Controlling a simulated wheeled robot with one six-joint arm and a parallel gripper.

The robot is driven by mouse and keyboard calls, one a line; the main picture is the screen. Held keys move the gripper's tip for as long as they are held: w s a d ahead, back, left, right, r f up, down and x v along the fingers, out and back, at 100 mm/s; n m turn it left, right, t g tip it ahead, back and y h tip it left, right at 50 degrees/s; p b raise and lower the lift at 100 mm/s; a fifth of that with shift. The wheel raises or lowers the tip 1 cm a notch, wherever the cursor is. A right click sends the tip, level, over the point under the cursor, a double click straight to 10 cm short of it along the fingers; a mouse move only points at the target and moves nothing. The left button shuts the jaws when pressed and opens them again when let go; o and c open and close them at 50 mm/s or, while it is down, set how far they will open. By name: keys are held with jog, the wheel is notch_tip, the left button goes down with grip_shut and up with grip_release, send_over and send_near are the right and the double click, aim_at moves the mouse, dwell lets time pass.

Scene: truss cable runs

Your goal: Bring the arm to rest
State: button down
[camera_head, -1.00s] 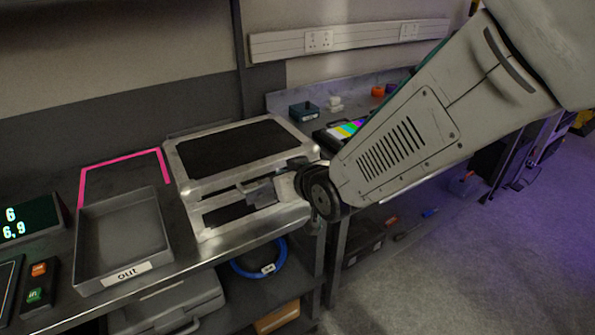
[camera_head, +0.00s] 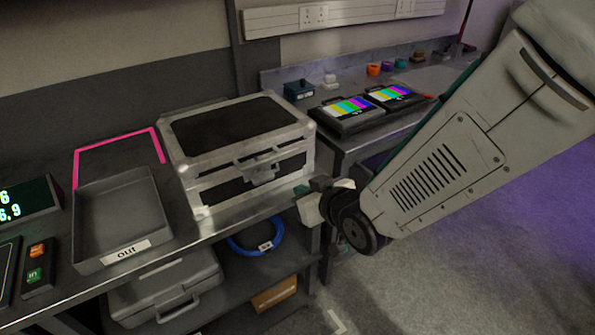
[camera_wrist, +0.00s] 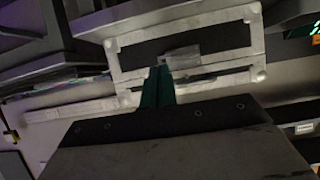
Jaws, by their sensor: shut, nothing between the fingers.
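My gripper (camera_head: 302,191) is at the end of my arm, which comes in from the right in the head view. Its small green fingers show just right of the silver-edged black case (camera_head: 215,186), low by the bench's front edge. In the wrist view the green fingers (camera_wrist: 158,86) are together with nothing between them. They point toward the case (camera_wrist: 117,70), whose front latch (camera_wrist: 182,55) lies beyond the tips. The case looks shut. I see no contact between gripper and case; the exact gap is hard to tell.
A grey tray marked "out" (camera_head: 82,237) stands left of the case. Two colour-bar monitors (camera_head: 345,112) lie on the side bench at right. A blue cable coil (camera_head: 240,247) and a grey case (camera_head: 165,285) are on the lower shelf. Open floor lies at lower right.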

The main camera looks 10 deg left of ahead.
jog(key=s+d+f+m+g+h, duration=0.1)
jog(key=s+d+f+g+h, duration=0.15)
jog(key=d, duration=0.25)
jog(key=s+d+f+g+h, duration=0.2)
jog(key=s+d+h, duration=0.15)
jog(key=d, duration=0.25)
jog(key=s+d+r+m+g+h, duration=0.1)
jog(key=s+d+r+m, duration=0.3)
jog(key=d+r, duration=0.5)
jog(key=s+d+r+m+g+h, duration=0.1)
jog(key=s+d+r+m, duration=0.3)
jog(key=s+d+r, duration=0.5)
jog(key=d+h, duration=0.1)
jog(key=d, duration=0.7)
jog(key=shift+d+r+g, duration=0.15)
jog(key=shift+r+g, duration=0.15)
jog(key=shift+g, duration=0.05)
